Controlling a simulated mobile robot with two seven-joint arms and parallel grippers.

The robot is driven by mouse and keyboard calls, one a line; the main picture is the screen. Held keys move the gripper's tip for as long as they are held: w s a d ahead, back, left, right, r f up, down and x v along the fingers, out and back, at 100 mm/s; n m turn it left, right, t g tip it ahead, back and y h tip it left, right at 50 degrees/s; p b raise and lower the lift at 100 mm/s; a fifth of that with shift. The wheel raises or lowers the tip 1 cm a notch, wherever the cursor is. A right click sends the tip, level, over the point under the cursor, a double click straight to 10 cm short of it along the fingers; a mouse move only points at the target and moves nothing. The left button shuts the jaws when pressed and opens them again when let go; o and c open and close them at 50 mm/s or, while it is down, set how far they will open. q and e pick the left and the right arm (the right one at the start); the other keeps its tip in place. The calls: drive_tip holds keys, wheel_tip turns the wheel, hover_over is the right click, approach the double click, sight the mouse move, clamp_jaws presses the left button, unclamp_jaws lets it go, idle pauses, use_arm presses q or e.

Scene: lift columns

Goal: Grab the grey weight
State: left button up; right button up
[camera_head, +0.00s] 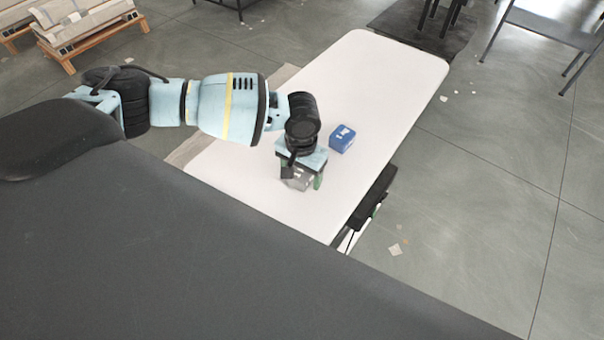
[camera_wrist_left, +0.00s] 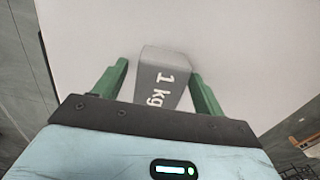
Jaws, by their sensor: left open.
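The grey weight (camera_wrist_left: 165,68), marked "1 kg", lies on the white table between the two green fingers of my left gripper (camera_wrist_left: 158,70) in the left wrist view. A gap shows on the left side of the weight; the right finger is close to it, and I cannot tell if they touch. In the head view my left gripper (camera_head: 304,181) points down over the table, with the grey weight (camera_head: 296,178) partly hidden at its fingers. The gripper is open around the weight. My right gripper is not clearly in view.
A blue block (camera_head: 342,139) stands on the white table (camera_head: 385,75), just beyond and right of the gripper. A dark item (camera_head: 374,196) shows at the table's right edge. The far part of the table is clear.

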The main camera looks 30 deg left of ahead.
use_arm(q)
clamp_jaws()
drive_tip(key=shift+w+r, duration=0.1)
drive_tip(key=shift+r, duration=0.05)
drive_tip(key=shift+r, duration=0.15)
idle(0.4)
drive_tip(key=shift+r, duration=1.4)
drive_tip(key=shift+a+r, duration=0.15)
drive_tip(key=shift+r, duration=0.2)
drive_tip(key=s+a, duration=0.1)
drive_tip(key=a, duration=0.4)
drive_tip(key=s+a+r, duration=0.1)
drive_tip(key=a, duration=0.4)
drive_tip(key=s+a, duration=0.2)
drive_tip(key=a, duration=0.3)
drive_tip(key=shift+s+r, duration=0.1)
drive_tip(key=shift+r, duration=0.05)
